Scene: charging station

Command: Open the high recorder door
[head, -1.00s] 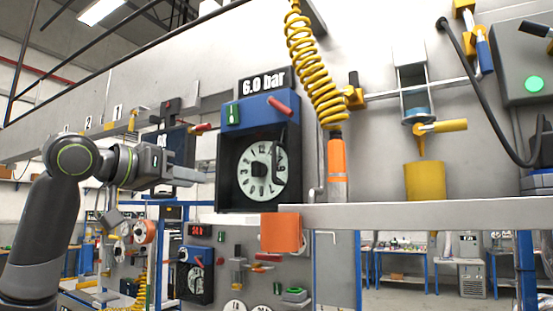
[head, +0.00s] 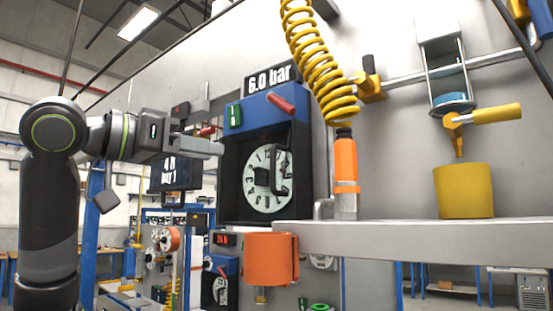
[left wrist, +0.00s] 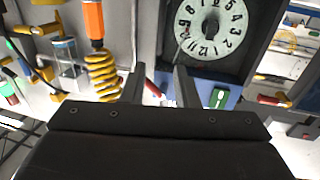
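The high recorder (head: 234,180) is a black box with a blue top band, a red lever and a green switch, under a "6.0 bar" sign. Its white clock dial (head: 258,192) shows inside the black door frame. A dark bent handle (head: 285,172) stands in front of the dial's right side. The door appears shut. My left gripper (head: 218,148) is at the recorder's upper left, apart from the handle. In the left wrist view its two fingers (left wrist: 160,78) are spread with nothing between them, and the dial (left wrist: 210,25) appears upside down. My right gripper is not in view.
A grey shelf (head: 420,240) juts out below right, with an orange cup (head: 271,260) at its left end. An orange bottle (head: 346,165), a yellow coiled hose (head: 315,50) and a yellow pot (head: 463,190) are right of the recorder. A second recorder (head: 222,270) is lower down.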

